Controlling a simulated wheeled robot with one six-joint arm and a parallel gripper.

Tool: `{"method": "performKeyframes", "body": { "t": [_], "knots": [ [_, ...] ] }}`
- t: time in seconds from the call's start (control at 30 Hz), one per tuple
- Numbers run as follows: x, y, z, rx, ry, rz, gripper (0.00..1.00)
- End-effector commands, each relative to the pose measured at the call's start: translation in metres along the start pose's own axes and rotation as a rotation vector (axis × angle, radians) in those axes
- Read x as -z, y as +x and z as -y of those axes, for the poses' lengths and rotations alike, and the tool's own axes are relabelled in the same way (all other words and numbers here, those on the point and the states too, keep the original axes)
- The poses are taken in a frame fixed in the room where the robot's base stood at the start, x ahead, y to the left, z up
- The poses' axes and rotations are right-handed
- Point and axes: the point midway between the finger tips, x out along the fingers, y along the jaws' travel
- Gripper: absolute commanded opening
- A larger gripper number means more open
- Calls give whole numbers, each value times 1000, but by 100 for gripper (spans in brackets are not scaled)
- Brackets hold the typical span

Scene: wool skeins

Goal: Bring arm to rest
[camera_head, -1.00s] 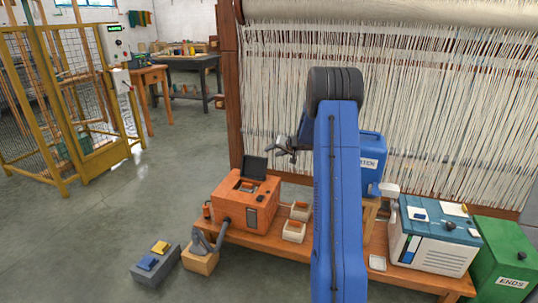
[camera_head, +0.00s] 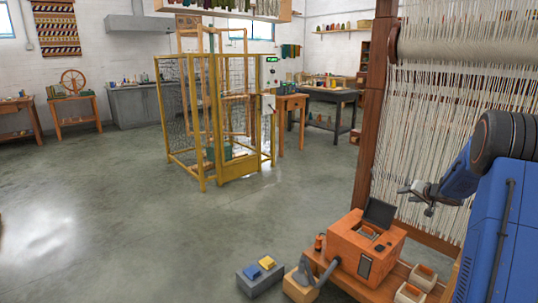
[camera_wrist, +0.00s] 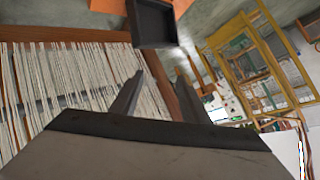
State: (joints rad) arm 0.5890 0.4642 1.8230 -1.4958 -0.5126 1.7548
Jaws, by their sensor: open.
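My gripper (camera_head: 418,192) is open and empty at the end of my blue arm, at the right of the head view. It is held in the air in front of the loom (camera_head: 430,130) and above the orange machine (camera_head: 366,248) with its raised dark lid. In the wrist view my two dark fingers (camera_wrist: 145,98) stand apart with nothing between them. The loom's pale warp threads (camera_wrist: 85,85) lie beyond them. The dark lid (camera_wrist: 153,22) shows at the top of the wrist view, apart from the fingers.
The orange machine stands on a low wooden bench (camera_head: 345,288) with small boxes (camera_head: 424,277). A grey block with blue and yellow pads (camera_head: 260,275) sits on the floor. A yellow mesh cage (camera_head: 215,120) stands farther back. The floor (camera_head: 130,220) at left is clear.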

Motion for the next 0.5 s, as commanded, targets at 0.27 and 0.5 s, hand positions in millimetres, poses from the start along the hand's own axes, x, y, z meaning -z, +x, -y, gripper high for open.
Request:
{"method": "performKeyframes", "body": {
  "t": [0.27, 0.5],
  "knots": [
    [21, -71, 72, -117, -127, -130, 42],
    [13, -138, 116, -232, -207, -180, 42]
  ]
}}
